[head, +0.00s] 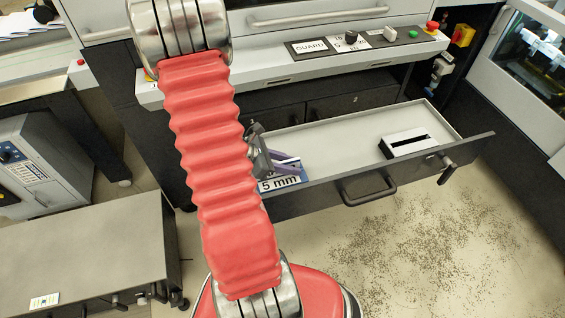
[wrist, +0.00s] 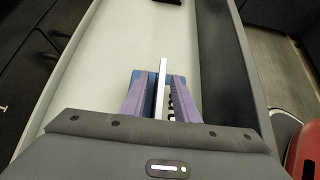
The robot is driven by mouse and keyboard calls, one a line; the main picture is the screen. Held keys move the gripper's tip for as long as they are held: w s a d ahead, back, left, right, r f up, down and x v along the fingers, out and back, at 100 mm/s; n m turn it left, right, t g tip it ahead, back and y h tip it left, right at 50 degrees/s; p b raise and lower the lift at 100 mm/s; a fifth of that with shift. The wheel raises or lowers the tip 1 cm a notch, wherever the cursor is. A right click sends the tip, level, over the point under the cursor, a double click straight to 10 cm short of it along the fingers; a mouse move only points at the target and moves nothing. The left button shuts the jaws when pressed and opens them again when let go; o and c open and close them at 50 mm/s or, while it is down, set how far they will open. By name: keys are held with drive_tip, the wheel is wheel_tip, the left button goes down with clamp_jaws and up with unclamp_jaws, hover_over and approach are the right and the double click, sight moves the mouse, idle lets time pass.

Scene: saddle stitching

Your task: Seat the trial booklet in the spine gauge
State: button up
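The trial booklet appears as a thin white upright strip, edge-on, in the wrist view (wrist: 163,75). In the head view my gripper (head: 284,163) is inside the left end of the open drawer, partly hidden by my red arm. A blue-and-white piece marked "5 mm" (head: 281,184) shows just below the fingers; I cannot tell whether it is part of the booklet. The spine gauge (head: 395,152), a white block with a black slot, stands at the drawer's right end, apart from my gripper.
The pale drawer (head: 335,138) has a bare floor between my gripper and the gauge. Its dark front wall (head: 335,186) carries a handle. A control ledge (head: 300,68) with buttons overhangs behind. A grey cabinet (head: 90,245) stands at the left. Dark scraps litter the floor at the right.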

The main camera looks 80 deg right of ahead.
drive_tip(key=v, duration=1.3)
drive_tip(key=shift+w+a+r, duration=0.1)
drive_tip(key=shift+w+r, duration=0.15)
idle(0.8)
drive_tip(key=w+a+r+m+t+y, duration=0.1)
drive_tip(key=w+a+r+m+t, duration=0.1)
drive_tip(key=w+a+m+t, duration=0.3)
drive_tip(key=w+a+r+m+y, duration=0.1)
drive_tip(key=w+a+r, duration=0.15)
drive_tip(key=a, duration=0.55)
drive_tip(key=w+a+r+m+t+y, duration=0.1)
drive_tip(key=w+a+m+t, duration=0.25)
drive_tip(key=a, duration=0.25)
drive_tip(key=w+a+r+n+t+y, duration=0.1)
drive_tip(key=w+a+r+t, duration=0.1)
drive_tip(key=a+r, duration=0.4)
drive_tip(key=w+a+r+n+t+y, duration=0.1)
drive_tip(key=w+a+r+n+t, duration=0.1)
drive_tip(key=a+r+t, duration=0.2)
drive_tip(key=a+r, duration=0.3)
drive_tip(key=a, duration=0.4)
drive_tip(key=shift+a, duration=0.4)
